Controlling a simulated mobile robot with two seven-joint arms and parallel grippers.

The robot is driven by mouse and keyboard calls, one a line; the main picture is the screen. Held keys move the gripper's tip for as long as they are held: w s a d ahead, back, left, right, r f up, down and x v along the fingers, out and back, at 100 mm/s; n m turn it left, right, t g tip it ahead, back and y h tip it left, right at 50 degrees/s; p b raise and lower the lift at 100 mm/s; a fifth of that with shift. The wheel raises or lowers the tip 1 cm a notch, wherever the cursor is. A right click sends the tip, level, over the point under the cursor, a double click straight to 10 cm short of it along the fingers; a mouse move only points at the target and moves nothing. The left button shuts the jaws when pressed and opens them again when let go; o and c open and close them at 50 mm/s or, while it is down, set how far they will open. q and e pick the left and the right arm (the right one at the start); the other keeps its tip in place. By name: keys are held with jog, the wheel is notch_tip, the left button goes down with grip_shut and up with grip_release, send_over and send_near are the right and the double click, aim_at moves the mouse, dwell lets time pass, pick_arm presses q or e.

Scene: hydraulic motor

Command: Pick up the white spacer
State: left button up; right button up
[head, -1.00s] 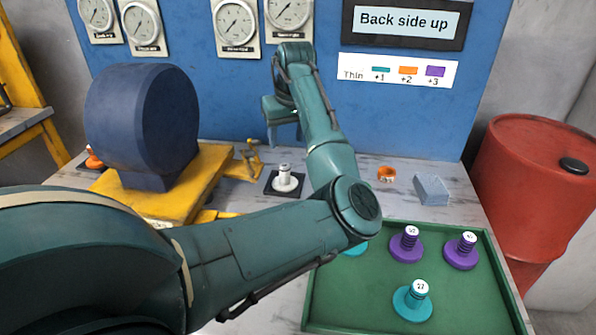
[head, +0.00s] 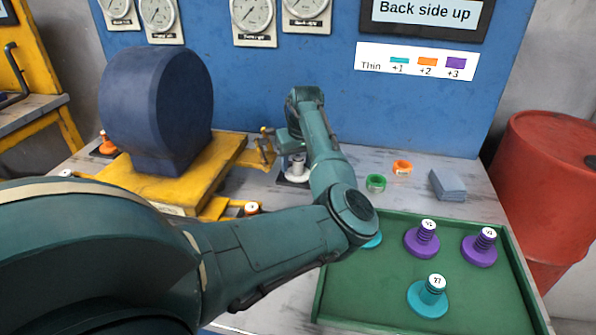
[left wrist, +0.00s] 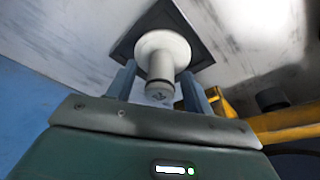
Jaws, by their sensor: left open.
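The white spacer (head: 298,169) has a narrow stem and a wide round flange. It stands upright on a black square pad (head: 291,182) on the table, partly hidden behind my left forearm in the head view. My left gripper (head: 291,146) points down at it. In the left wrist view my left gripper (left wrist: 158,82) is open, with one finger on each side of the spacer's stem (left wrist: 160,66). Gaps show between the fingers and the stem, and nothing is gripped. My right gripper is out of view.
A blue round housing (head: 160,100) on a yellow stand (head: 185,185) is to the left. A green tray (head: 400,265) holds purple and teal spacers. A green ring (head: 376,184), an orange ring (head: 402,168) and a grey block (head: 447,186) lie behind it.

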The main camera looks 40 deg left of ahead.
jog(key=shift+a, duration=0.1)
pick_arm(q)
grip_shut()
dwell(0.5)
